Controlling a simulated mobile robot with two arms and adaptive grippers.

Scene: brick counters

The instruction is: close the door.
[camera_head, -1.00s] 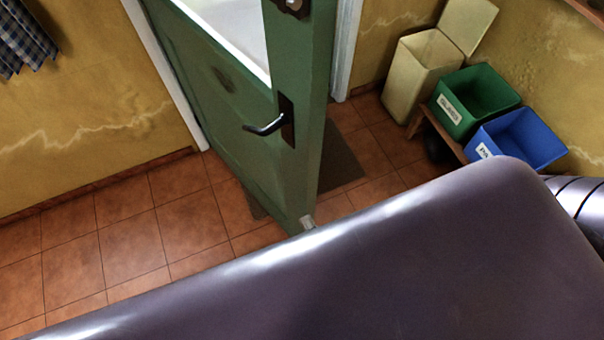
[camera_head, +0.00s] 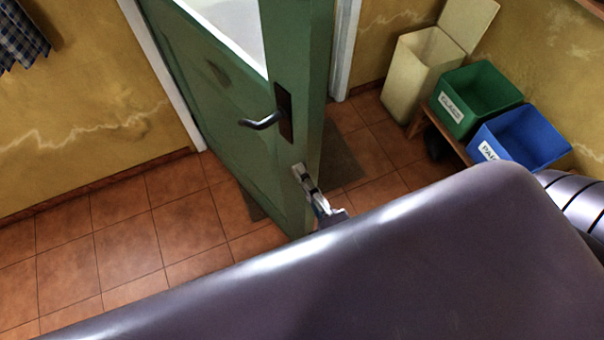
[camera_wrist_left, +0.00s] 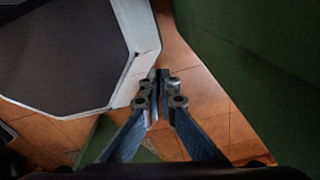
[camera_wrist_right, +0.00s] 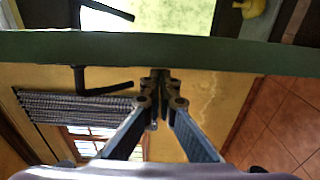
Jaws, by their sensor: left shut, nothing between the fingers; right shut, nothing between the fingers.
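The green door (camera_head: 215,125) stands open, with its black handle (camera_head: 265,121) on the face toward the left. My right gripper (camera_head: 300,172) is shut and empty, its tips at the door's free edge below the handle. In the right wrist view the door's edge (camera_wrist_right: 215,52) runs across the picture with handles on both sides, and the fingertips (camera_wrist_right: 160,76) meet or nearly meet it; contact cannot be told. My left gripper (camera_wrist_left: 162,78) is shut and empty above the tiled floor. It is outside the head view. A dark green surface (camera_wrist_left: 260,80) is to its right.
A cream bin (camera_head: 416,75), a green bin (camera_head: 462,125) and a blue bin (camera_head: 540,145) stand at the right wall, beyond the door. A dark mat (camera_head: 340,163) lies behind the door. The tiled floor (camera_head: 130,245) left of the door is clear.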

